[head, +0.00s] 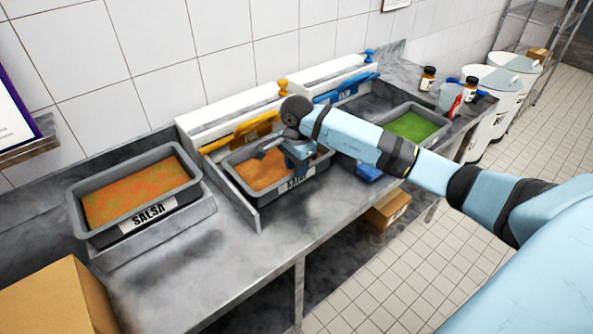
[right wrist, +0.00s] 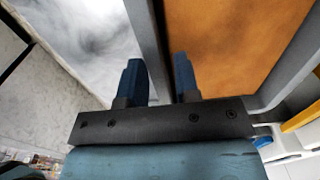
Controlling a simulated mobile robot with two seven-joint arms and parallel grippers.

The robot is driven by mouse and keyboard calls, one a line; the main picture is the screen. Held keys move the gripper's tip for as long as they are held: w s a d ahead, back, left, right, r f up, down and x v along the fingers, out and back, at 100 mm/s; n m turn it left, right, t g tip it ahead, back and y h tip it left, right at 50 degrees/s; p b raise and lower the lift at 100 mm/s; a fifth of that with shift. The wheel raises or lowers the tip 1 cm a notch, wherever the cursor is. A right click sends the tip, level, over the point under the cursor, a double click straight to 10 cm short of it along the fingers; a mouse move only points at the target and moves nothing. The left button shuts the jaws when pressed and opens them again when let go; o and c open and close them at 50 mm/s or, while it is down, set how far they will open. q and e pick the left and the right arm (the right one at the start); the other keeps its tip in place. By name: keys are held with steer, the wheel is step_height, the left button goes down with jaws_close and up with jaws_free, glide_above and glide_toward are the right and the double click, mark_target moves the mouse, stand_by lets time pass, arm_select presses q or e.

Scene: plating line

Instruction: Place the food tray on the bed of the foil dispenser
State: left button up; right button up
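A grey food tray (head: 229,183) with orange contents and a partly hidden label lies at the first foil dispenser (head: 231,117), in front of its yellow bar. My right gripper (head: 298,163) is at the tray's right end, pointing down. In the right wrist view, the fingers (right wrist: 160,82) stand close together on either side of the tray's grey wall (right wrist: 146,25), apparently shut on it. The arm hides part of the tray, and I cannot tell whether its underside rests fully on the bed. My left gripper is out of view.
A second dispenser (head: 327,70) with a blue bar and a tray of green food (head: 446,124) are further right. Bottles (head: 427,79) stand beyond. The counter front (head: 235,270) is clear.

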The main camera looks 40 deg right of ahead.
step_height(320, 180, up, 10)
steer(key=b, duration=0.1)
steer(key=shift+a, duration=0.1)
stand_by(0.5)
